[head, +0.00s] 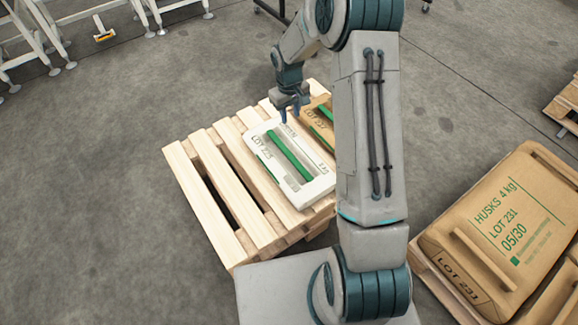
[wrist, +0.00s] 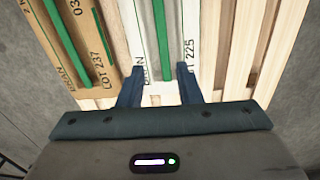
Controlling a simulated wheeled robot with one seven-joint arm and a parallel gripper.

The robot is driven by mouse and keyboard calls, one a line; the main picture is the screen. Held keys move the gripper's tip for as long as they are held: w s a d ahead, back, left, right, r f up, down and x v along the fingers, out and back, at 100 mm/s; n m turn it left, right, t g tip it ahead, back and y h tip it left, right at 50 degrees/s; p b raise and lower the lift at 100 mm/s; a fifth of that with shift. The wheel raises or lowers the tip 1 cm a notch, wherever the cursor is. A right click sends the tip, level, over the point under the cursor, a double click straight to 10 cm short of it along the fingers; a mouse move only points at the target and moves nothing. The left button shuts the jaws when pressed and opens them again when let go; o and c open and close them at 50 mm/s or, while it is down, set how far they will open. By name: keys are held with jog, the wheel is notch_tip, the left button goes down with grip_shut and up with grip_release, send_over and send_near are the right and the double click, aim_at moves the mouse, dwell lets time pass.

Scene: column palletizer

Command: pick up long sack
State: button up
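Several flat sacks are in view, and I cannot tell for sure which one the task calls the long sack. The white sack (head: 270,178), marked LOT 225 with a green handle strip, lies on the middle pallet and also shows in the wrist view (wrist: 171,62). A brown sack (head: 314,113), marked LOT 237, lies beside it, partly behind my arm; it is at the left in the wrist view (wrist: 96,68). A large brown sack (head: 518,205), marked HUSKS LOT 231, lies at the right. My gripper (head: 290,114) is open and empty above the middle pallet's sacks; its fingers (wrist: 161,72) point toward the white sack.
The middle pallet (head: 192,180) has bare slats on its left side. Another pallet (head: 440,288) bears the large sack. A further pallet (head: 566,103) is at the right edge. White metal frames (head: 28,40) stand at upper left. The concrete floor at left is clear.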

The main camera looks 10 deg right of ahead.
jog(key=b, duration=0.3)
send_over(289, 153)
notch_tip(289, 153, down, 11)
jog(key=shift+n, duration=0.3)
jog(key=f, duration=0.2)
jog(key=f+b, duration=0.1)
jog(key=f, duration=0.5)
jog(key=shift+s+a+f, duration=0.15)
jog(key=shift+a+f, duration=0.1)
jog(key=f+b, duration=0.1)
jog(key=f, duration=0.2)
jog(key=f+b, duration=0.1)
jog(key=f, duration=0.1)
jog(key=shift+d+f+b, duration=0.2)
jog(key=shift+f+b, duration=0.15)
jog(key=shift+f, duration=0.05)
grip_shut()
jog(key=shift+r, duration=0.2)
